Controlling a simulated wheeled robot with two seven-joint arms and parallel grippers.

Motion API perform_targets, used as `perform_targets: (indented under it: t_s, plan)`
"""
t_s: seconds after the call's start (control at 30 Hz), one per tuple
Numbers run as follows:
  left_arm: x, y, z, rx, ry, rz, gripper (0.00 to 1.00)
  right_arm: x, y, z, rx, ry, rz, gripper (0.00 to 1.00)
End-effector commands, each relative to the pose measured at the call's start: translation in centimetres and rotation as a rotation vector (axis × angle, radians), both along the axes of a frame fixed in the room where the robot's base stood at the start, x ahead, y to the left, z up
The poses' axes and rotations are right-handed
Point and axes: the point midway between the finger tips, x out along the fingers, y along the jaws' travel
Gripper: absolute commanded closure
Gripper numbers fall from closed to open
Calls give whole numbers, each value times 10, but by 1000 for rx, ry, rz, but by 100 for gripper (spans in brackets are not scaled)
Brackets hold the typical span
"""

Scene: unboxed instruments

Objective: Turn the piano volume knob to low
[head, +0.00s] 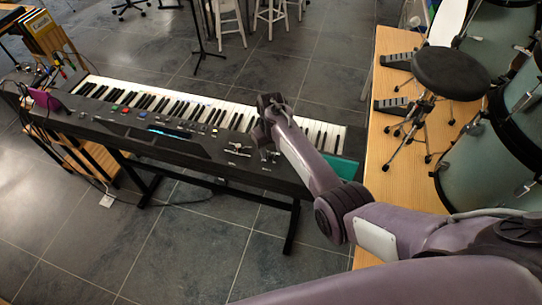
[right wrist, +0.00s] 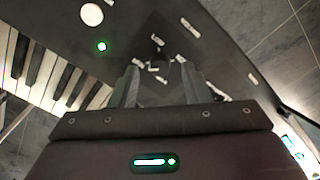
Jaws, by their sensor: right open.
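The electric piano (head: 200,145) stands on a dark stand in the middle of the head view. My right gripper (head: 268,143) is over the right part of its control panel. In the right wrist view my right gripper (right wrist: 160,72) is open, its two fingers apart with nothing held. A small dark knob (right wrist: 157,41) with white marks around it shows just beyond the fingertips. I cannot tell whether the fingers touch the panel, and the knob's setting is too small to read. My left gripper is not in view.
A white round button (right wrist: 92,14) and a green light (right wrist: 101,46) are on the panel near the knob. A wooden platform (head: 375,165) with drums and a black stool (head: 450,72) is to the right. A teal item (head: 340,167) lies at the piano's right end.

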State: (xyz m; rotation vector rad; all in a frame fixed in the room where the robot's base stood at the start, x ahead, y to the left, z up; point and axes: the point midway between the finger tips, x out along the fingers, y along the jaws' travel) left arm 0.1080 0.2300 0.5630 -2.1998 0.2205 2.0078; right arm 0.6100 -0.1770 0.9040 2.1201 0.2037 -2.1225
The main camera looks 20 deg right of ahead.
Motion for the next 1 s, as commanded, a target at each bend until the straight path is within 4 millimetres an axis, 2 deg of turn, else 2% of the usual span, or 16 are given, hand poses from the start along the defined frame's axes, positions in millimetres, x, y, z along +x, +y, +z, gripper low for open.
perform_targets:
  t_s: [0.03, 0.1, 0.43, 0.73, 1.0]
  plan:
    - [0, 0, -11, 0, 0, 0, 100, 0, 0, -11, 0, 0, 0, 57]
    - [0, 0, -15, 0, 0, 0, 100, 0, 0, -14, 0, -1, 0, 57]
    - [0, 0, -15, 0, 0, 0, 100, 0, 0, -14, 0, 0, 1, 59]
    - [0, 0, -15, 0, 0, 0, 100, 0, 0, -14, 0, 0, 0, 98]
    - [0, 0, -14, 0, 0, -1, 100, 0, 0, -14, 0, 0, -18, 100]
